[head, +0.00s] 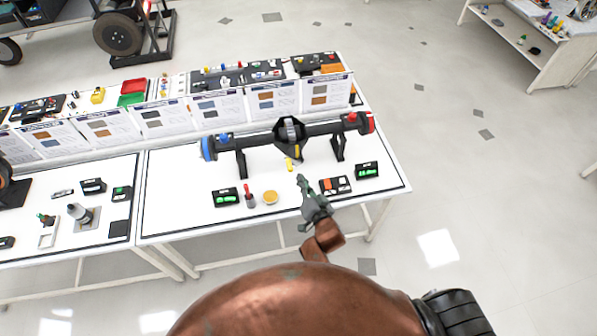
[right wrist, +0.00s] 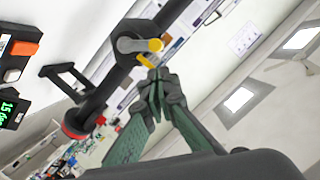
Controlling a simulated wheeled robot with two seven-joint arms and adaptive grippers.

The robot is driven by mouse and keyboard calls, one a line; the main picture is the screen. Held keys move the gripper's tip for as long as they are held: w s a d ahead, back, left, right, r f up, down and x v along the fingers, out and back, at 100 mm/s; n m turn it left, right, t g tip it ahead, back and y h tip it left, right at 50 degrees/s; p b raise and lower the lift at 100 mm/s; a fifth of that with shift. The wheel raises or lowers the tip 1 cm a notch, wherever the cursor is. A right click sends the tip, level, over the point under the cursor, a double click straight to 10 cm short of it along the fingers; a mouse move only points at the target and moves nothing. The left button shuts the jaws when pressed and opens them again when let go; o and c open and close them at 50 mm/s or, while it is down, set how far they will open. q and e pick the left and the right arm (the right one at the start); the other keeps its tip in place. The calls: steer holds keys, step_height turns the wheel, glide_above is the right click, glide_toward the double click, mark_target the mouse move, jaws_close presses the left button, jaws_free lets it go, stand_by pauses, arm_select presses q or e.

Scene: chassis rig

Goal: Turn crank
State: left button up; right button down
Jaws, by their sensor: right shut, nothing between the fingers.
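The black axle rig (head: 318,129) stands on two black supports on the white table, with a blue left end and a red right end. Yellow crank parts (head: 290,163) show below its central housing (head: 289,131). My left gripper is out of view.
Green-lit display boxes (head: 226,197) and (head: 367,171), a red-handled tool (head: 249,197), a round yellow-orange dish (head: 270,197) and a box with an orange switch (head: 334,185) sit along the table's front. Upright information cards (head: 217,110) line the back.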

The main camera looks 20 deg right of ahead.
steer(key=s+d+r+m+p, duration=0.1)
steer(key=s+d+r+p, duration=0.1)
steer(key=d+r, duration=0.1)
steer(key=w+a+f, duration=0.3)
steer(key=w+f, duration=0.1)
steer(key=w, duration=0.6)
steer(key=shift+f+b, duration=0.3)
steer(key=shift+b, duration=0.15)
steer(key=shift+s, duration=0.1)
